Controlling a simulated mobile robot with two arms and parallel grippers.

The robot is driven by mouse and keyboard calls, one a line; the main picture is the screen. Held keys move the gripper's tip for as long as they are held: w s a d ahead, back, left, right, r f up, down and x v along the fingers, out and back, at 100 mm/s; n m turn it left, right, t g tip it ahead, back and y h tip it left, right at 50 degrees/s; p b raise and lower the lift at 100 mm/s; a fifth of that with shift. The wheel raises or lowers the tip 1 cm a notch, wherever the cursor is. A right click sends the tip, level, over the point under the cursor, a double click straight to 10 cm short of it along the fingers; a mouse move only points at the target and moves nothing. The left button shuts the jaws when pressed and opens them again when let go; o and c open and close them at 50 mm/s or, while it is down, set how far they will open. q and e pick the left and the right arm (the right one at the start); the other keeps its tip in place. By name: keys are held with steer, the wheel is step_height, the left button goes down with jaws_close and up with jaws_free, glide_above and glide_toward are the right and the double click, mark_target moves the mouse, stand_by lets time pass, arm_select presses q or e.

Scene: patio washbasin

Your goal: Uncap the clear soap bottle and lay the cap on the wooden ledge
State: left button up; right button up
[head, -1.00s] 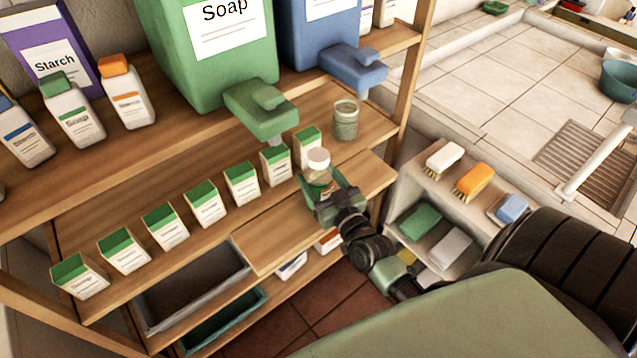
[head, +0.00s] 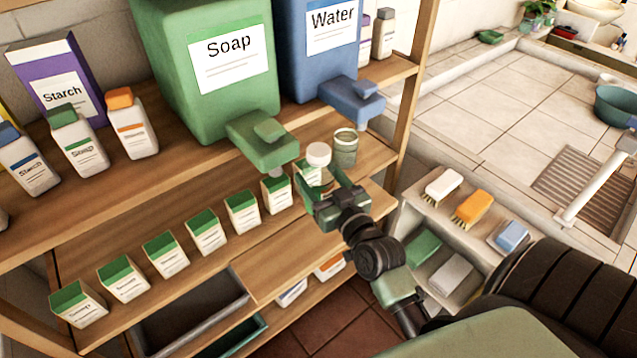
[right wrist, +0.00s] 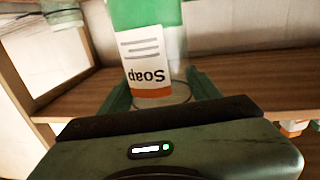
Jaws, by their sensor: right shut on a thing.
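The clear soap bottle (head: 314,175) has a white cap (head: 318,154) on its top. My right gripper (head: 328,192) is shut on the bottle and holds it upright, as far as I can tell, in front of the shelf. In the right wrist view the bottle (right wrist: 178,75) lies between the green fingers, its "Soap" label upside down in the picture and green showing inside. The cap is hidden there. The bottle's base is hidden in the head view, so I cannot tell whether it touches wood. The wooden ledge (head: 285,262) juts out below and left of my right gripper. My left gripper is out of view.
A green soap tank (head: 190,85) and a blue water tank (head: 300,70) overhang with spouts. Several green-topped cartons (head: 205,232) line the shelf at left. A brush rack (head: 425,205) stands at right. The ledge's top is bare.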

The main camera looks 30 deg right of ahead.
steer(key=o, duration=1)
jaws_close()
steer(key=s+a+r+n+y, duration=0.1)
steer(key=s+a+r, duration=0.2)
steer(key=s+a, duration=1)
steer(key=shift+s+r+y, duration=0.15)
steer(key=shift+s+y, duration=0.1)
steer(key=shift+y, duration=0.15)
